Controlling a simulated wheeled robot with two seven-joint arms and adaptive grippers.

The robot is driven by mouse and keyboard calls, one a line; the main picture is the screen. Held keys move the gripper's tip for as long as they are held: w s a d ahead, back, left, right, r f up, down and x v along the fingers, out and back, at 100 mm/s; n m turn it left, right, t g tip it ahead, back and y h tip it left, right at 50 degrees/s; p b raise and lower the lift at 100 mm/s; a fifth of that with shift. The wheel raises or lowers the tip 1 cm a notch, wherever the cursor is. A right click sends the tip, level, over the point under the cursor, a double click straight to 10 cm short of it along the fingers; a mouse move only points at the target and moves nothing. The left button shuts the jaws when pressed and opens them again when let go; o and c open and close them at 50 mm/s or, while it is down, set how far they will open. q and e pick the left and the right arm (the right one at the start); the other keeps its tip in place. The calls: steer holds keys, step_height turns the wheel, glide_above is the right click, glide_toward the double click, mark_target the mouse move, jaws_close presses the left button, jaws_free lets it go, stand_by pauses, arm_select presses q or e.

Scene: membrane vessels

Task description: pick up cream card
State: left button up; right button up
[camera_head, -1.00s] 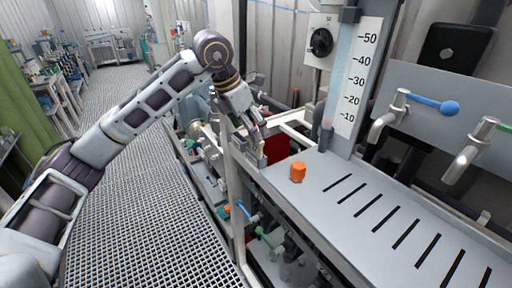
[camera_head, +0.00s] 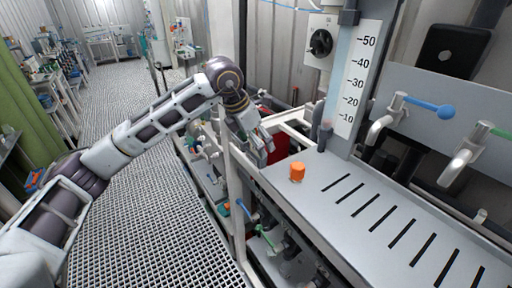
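My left arm comes in from the left, and its gripper (camera_head: 265,149) points down at the left back edge of the grey bench, beside the white frame. The gripper is small and seen at an angle, so I cannot tell whether its fingers are open or shut. I cannot make out a cream card clearly; the area around the fingertips is partly hidden by the gripper itself. My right gripper is not in view.
An orange hexagonal piece (camera_head: 297,172) stands on the slotted grey bench (camera_head: 330,215) near the gripper. A red panel (camera_head: 283,147) is behind the fingers. A scale board (camera_head: 352,85) and taps with blue (camera_head: 432,105) and green handles rise at right. Grated floor (camera_head: 150,220) lies left.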

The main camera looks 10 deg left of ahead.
arm_select(q)
steer(key=shift+c, duration=0.5)
steer(key=c, duration=0.9)
steer(key=shift+r, duration=0.2)
steer(key=shift+c, duration=0.2)
steer(key=shift+r+b, duration=0.75)
steer(key=shift+r, duration=4.1)
